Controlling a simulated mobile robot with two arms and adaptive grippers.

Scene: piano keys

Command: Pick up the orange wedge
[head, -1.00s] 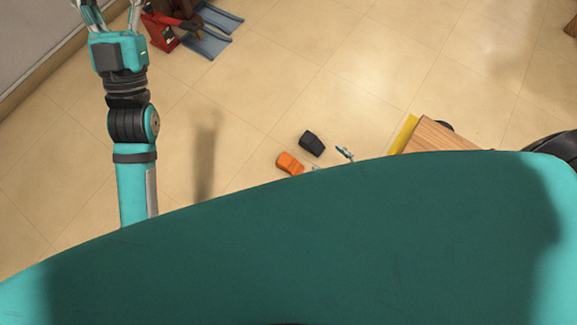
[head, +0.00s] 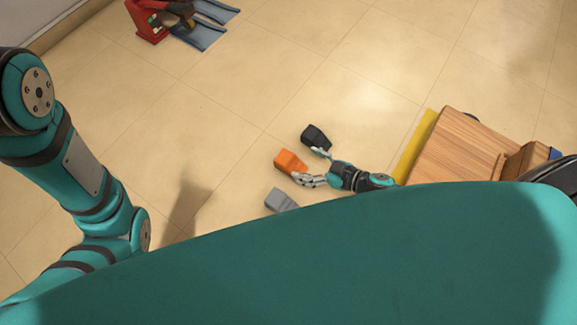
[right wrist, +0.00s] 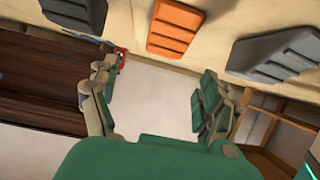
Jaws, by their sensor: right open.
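The orange wedge (head: 290,161) lies on the tiled floor in the middle of the head view, between a black wedge (head: 315,137) and a grey wedge (head: 281,200). My right gripper (head: 309,166) is open and empty just to the right of the orange wedge, one finger near it and the other near the black wedge. In the right wrist view the orange wedge (right wrist: 175,28) is at the top, beyond the spread fingers (right wrist: 160,78), not between them. My left arm shows at the left of the head view; its gripper is out of the picture.
In the right wrist view, dark wedges flank the orange one, left (right wrist: 75,12) and right (right wrist: 275,55). A wooden box (head: 465,155) with a yellow edge stands right of my right arm. A red object (head: 148,20) is at top left. Floor left of the wedges is clear.

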